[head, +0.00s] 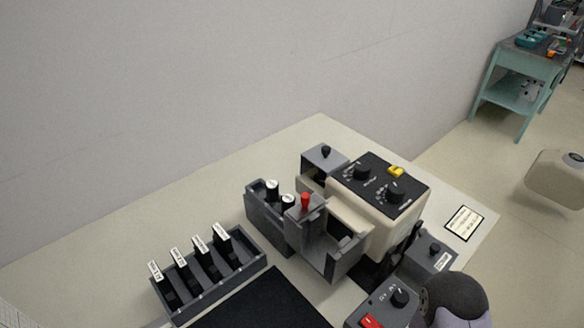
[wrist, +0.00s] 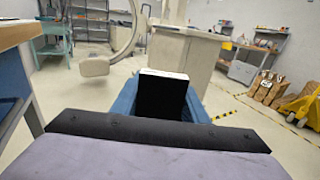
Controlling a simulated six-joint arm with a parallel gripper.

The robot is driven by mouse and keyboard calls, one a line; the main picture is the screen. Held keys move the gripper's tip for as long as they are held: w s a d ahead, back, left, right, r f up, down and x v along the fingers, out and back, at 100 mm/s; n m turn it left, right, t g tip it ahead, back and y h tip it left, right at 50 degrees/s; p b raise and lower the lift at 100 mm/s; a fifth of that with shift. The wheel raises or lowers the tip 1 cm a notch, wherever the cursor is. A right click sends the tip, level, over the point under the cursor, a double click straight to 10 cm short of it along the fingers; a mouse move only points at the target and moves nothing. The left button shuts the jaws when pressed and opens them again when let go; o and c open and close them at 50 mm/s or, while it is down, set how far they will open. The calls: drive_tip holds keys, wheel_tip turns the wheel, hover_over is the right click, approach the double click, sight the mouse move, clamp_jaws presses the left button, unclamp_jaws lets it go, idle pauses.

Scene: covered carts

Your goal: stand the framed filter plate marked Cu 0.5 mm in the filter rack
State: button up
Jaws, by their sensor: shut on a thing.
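My gripper (wrist: 162,112) shows in the wrist view, its blue fingers shut on a flat black plate (wrist: 162,97) with a white top edge. No marking can be read on the plate from here, so I cannot tell if it is Cu 0.5 mm. In the head view a dark grey slotted rack (head: 222,288) stands on the pale table, left of the devices. Several black plates with white tags (head: 205,259) stand in its slots; the tags are too small to read surely. My gripper and the held plate are not clear in the head view.
A black mat (head: 262,304) lies in front of the rack. Right of the rack are a dark grey holder (head: 265,222) with white-capped items, an open grey box (head: 335,262) and a cream device with knobs (head: 400,215). The table behind the rack is bare.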

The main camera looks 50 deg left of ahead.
wheel_tip(320, 180, up, 2)
drive_tip(key=shift+r+p, duration=0.1)
drive_tip(key=shift+p, duration=0.7)
drive_tip(key=shift+d, duration=0.1)
